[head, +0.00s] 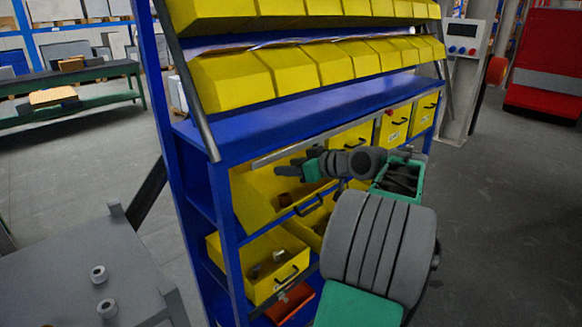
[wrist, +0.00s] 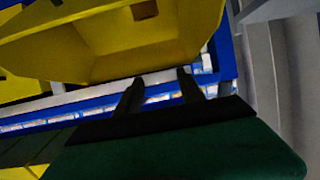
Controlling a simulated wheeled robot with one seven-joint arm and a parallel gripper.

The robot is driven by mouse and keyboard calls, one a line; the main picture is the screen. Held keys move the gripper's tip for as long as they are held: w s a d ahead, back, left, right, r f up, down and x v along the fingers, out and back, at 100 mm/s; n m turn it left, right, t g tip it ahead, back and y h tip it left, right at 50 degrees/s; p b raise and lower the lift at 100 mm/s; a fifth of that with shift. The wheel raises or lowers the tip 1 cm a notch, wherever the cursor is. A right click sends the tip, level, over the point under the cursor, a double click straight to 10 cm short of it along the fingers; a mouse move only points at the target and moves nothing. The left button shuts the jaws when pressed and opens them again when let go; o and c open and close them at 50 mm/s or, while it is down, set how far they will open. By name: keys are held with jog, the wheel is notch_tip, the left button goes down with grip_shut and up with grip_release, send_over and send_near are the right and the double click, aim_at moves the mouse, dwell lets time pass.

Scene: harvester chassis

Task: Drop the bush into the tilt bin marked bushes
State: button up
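My gripper (head: 290,171) reaches left from my arm, over the pulled-out upper yellow tilt bin (head: 250,207) of the blue rack. In the wrist view its two dark fingers (wrist: 160,90) stand apart with nothing visible between them. A yellow bin (wrist: 60,45) lies beyond the fingertips there. A small dark brown part (head: 283,198) lies inside the upper tilt bin, below my gripper; a small brown block also shows in the wrist view (wrist: 145,10). I cannot tell whether it is the bush. I cannot read which bin is marked bushes.
A lower yellow bin (head: 230,262) is open with several small parts inside. Two grey ring-shaped parts (head: 98,272) (head: 107,308) stand on a grey table (head: 60,290) at left. Closed yellow bins (head: 393,128) are at right. Blue shelf (head: 290,115) lies above the arm.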

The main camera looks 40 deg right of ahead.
jog(key=shift+o, duration=1.2)
jog(key=shift+s, duration=0.1)
jog(key=b+v, duration=0.1)
jog(key=v, duration=0.6)
jog(key=shift+s+b, duration=0.35)
jog(key=shift+r, duration=0.1)
